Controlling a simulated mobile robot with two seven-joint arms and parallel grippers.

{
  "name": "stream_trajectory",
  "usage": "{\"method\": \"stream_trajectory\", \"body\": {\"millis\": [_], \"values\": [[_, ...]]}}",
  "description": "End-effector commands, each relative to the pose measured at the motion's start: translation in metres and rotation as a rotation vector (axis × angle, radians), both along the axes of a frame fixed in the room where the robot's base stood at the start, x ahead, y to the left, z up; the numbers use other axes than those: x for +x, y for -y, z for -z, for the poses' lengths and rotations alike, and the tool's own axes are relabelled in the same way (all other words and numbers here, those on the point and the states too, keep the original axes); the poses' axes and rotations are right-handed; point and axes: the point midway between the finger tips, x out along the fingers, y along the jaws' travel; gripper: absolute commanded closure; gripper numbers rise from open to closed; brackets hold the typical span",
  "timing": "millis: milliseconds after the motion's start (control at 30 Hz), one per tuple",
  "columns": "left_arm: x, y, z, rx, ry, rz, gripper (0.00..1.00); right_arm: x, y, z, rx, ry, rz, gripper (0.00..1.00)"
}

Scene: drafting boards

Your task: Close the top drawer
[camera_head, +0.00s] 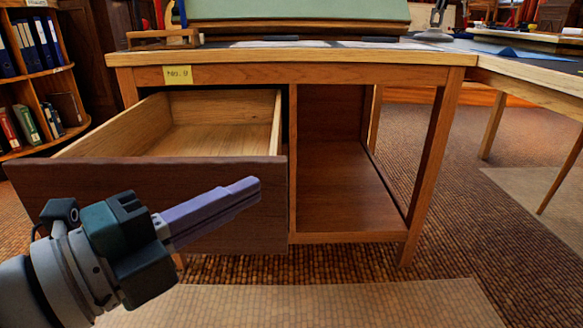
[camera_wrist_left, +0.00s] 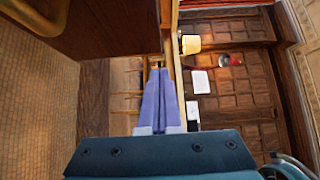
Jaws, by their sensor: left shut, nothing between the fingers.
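The top drawer is pulled out of the left side of the wooden desk and stands open. Its dark brown front panel (camera_head: 245,222) faces me, and the visible part of its pale wooden inside is empty. My left gripper (camera_head: 250,188) has purple fingers closed together with nothing between them. In the head view it overlaps the front panel, its tips pointing right near the panel's right end; I cannot tell whether they touch. The left wrist view shows the closed fingers (camera_wrist_left: 159,75) beside brown wood. My right gripper is not in view.
The desk (camera_head: 310,75) has an open compartment (camera_head: 345,190) right of the drawer and a yellow label (camera_head: 178,75) on its edge. A bookshelf (camera_head: 35,85) stands at the left. Another table (camera_head: 535,85) stands at the right. The carpet between the tables is clear.

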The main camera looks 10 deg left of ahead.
Motion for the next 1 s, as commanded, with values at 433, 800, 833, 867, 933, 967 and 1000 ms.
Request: {"method": "stream_trajectory", "body": {"millis": [433, 800, 833, 867, 933, 967, 1000], "values": [[0.036, -0.011, 0.001, 0.001, 0.0, -0.002, 1.0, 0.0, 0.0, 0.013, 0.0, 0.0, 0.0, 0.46], [0.037, -0.011, 0.0, 0.001, 0.0, -0.003, 1.0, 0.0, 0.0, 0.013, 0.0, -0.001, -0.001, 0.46], [0.037, -0.012, 0.0, 0.001, 0.0, -0.003, 1.0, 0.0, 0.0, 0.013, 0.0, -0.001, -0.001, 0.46], [0.039, -0.012, 0.0, 0.001, 0.0, -0.003, 1.0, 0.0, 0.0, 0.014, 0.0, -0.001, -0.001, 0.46], [0.043, -0.013, 0.001, 0.002, -0.001, -0.004, 1.0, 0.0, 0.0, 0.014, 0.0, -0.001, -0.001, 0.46], [0.045, -0.014, 0.0, 0.002, 0.0, -0.004, 1.0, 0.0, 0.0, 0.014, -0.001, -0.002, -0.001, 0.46], [0.048, -0.015, 0.0, 0.003, -0.001, -0.005, 1.0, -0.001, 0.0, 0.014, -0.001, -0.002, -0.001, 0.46]]}}
